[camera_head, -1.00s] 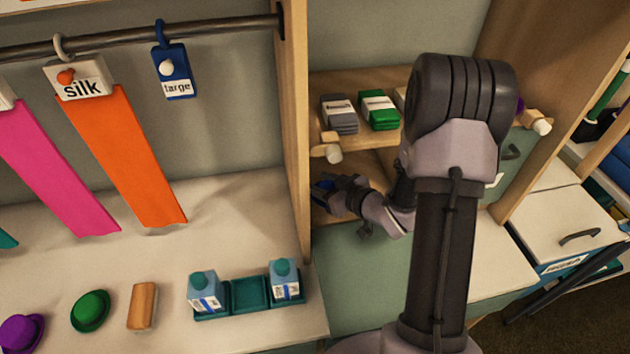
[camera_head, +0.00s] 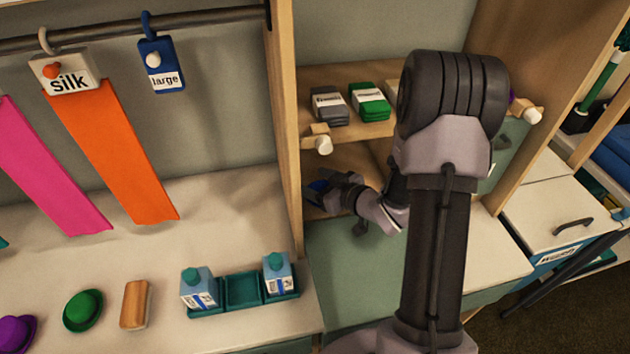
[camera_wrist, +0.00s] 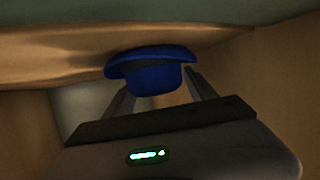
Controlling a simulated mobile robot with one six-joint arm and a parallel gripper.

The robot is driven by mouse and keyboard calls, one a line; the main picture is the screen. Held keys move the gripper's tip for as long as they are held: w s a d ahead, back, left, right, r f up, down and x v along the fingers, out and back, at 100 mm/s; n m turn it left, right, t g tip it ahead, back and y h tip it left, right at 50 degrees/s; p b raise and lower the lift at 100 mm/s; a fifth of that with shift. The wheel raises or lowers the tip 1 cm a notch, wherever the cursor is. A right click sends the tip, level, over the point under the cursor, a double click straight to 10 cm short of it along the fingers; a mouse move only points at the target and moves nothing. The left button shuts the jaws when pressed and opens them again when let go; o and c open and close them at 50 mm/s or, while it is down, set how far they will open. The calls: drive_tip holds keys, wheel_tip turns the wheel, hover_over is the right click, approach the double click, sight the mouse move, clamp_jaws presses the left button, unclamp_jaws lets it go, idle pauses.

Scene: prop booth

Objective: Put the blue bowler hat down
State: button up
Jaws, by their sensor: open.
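The blue bowler hat (camera_wrist: 153,75) is in the wrist view, just beyond and between the fingertips of my gripper (camera_wrist: 160,82). It appears to rest on a wooden surface inside a shelf compartment. My gripper is open, with a finger on either side of the hat's crown; I cannot tell whether they touch it. In the head view my gripper (camera_head: 332,192) reaches into the lower shelf compartment at the centre, and only a small blue part of the hat (camera_head: 318,186) shows there.
Folded grey (camera_head: 328,105) and green (camera_head: 370,102) cloths lie on the shelf above. A wooden upright (camera_head: 287,120) stands close left of my gripper.

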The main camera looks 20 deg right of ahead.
drive_tip(key=shift+r+p, duration=0.95)
drive_tip(key=shift+p, duration=0.05)
drive_tip(key=p+v, duration=0.1)
drive_tip(key=v, duration=0.7)
drive_tip(key=p+v, duration=0.1)
drive_tip(key=v, duration=0.2)
drive_tip(key=shift+s+d+f+p, duration=0.2)
drive_tip(key=shift+s+p, duration=0.15)
drive_tip(key=shift+s, duration=0.15)
